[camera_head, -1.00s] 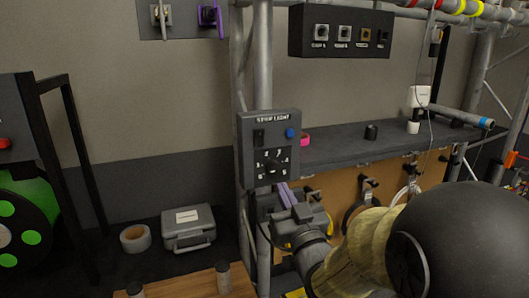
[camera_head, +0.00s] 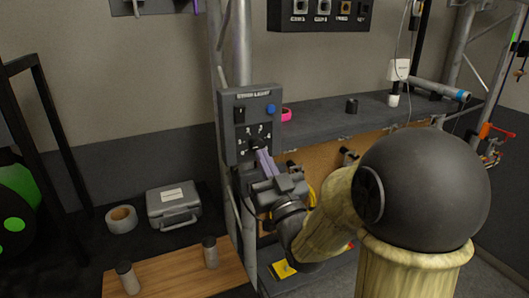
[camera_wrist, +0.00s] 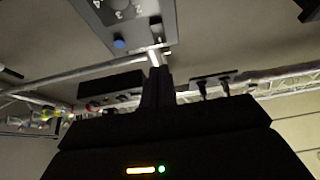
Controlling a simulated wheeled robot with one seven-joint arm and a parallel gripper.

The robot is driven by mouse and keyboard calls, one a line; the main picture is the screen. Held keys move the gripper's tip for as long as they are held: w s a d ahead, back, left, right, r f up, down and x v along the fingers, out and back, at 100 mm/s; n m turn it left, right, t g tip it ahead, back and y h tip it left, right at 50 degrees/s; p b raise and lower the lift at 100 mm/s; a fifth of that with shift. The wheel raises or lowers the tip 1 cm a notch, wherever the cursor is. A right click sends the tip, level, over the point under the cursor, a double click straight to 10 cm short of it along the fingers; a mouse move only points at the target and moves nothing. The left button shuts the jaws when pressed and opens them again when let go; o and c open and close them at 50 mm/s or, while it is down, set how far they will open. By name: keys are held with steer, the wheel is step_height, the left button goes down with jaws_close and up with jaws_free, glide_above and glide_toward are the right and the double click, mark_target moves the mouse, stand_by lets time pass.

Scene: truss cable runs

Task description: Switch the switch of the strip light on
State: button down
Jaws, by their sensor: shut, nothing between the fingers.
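The strip light box (camera_head: 229,150) is a grey panel mounted on the truss post. It has a black rocker switch (camera_head: 239,114) at upper left, a blue button (camera_head: 271,108) at upper right and a dial (camera_head: 257,144) below. I cannot tell the rocker's position. My gripper (camera_head: 262,153) is shut and empty, its purple fingers overlapping the box's lower right part, below the switch.
A vertical truss post (camera_head: 243,60) stands behind the box. A dark shelf (camera_head: 320,122) with pink tape (camera_head: 286,114) lies to its right. A grey case (camera_head: 172,205), a tape roll (camera_head: 121,219) and a wooden board (camera_head: 180,272) lie lower left.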

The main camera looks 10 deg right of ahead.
mark_target(241, 109)
steer(key=p+x, duration=0.6)
steer(key=x, duration=0.5)
steer(key=shift+w+r, duration=0.2)
steer(key=shift+w, duration=0.05)
steer(key=shift+w+a+r, duration=0.1)
steer(key=shift+w+a, duration=0.05)
steer(key=shift+w, duration=0.35)
steer(key=shift+r+p, duration=0.1)
steer(key=shift+p, duration=0.2)
